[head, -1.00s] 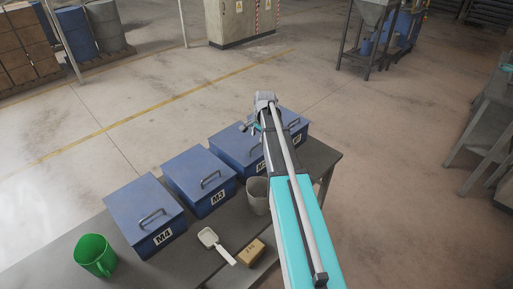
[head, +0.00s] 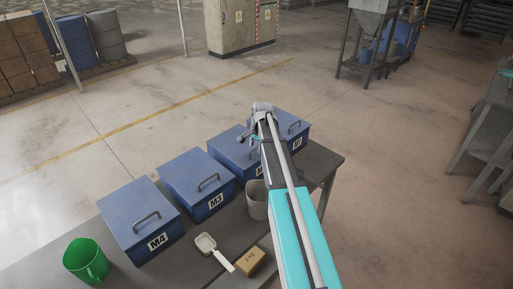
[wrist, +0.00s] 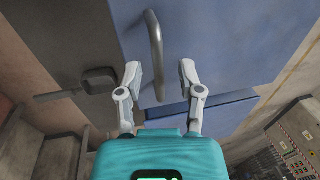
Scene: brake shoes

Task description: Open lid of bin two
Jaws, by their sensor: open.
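Bin two, labelled M2, is a blue box with a closed lid (head: 226,146); it stands third from the left in the row, and my arm hides part of it in the head view. My gripper (head: 248,138) is over this bin. In the wrist view a blue lid (wrist: 225,50) fills much of the picture, with a grey bar handle (wrist: 156,50) on it. My open gripper (wrist: 160,74) has one finger on each side of the handle's near end in the picture. I cannot tell whether the fingertips reach down around it or touch it.
Blue bins M4 (head: 135,205) and M3 (head: 190,178) stand to the left, M1 (head: 295,125) to the right, lids closed. A green mug (head: 84,262), white scoop (head: 206,244), small cardboard box (head: 250,261) and grey container (head: 257,205) stand in front on the grey table (head: 190,262).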

